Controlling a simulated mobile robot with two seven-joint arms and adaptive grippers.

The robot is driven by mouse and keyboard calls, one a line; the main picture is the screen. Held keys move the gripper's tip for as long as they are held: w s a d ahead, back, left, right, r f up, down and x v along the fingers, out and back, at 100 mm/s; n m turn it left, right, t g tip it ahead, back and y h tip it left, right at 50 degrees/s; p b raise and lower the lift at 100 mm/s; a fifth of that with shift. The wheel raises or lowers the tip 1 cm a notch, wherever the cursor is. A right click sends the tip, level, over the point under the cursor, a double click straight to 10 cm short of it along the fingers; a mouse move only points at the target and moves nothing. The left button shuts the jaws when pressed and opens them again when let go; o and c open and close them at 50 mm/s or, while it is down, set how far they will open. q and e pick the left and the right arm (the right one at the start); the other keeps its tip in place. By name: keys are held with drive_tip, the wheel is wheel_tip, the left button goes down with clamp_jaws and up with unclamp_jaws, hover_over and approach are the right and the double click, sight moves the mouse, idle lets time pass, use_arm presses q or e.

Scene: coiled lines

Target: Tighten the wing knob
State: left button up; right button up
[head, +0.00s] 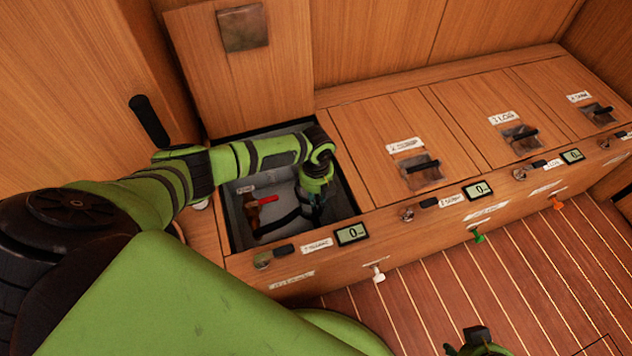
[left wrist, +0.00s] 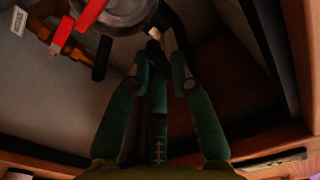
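My left gripper (left wrist: 160,62) reaches down into the open locker compartment; in the head view it (head: 312,205) is mostly hidden by its own wrist. A small dark piece, which looks like the wing knob (left wrist: 155,52), lies between the tips. Shadow hides whether both fingers press on it. Beyond it are a grey rounded body (left wrist: 125,12) and a black curved band (left wrist: 180,35). A bit of my right arm's end (head: 480,343) shows at the bottom edge of the head view, its fingers unclear.
A brass pipe with a red-handled valve (head: 262,201) sits beside the gripper in the compartment. The raised wooden lid (head: 245,75) stands behind. Compartment walls enclose the arm closely. Closed lids with latches (head: 422,170) and small displays (head: 352,233) run to the right.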

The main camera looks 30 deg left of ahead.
use_arm(q)
drive_tip(key=shift+r, duration=0.25)
wheel_tip(320, 180, up, 12)
drive_tip(key=shift+f, duration=0.2)
idle(0.4)
idle(0.4)
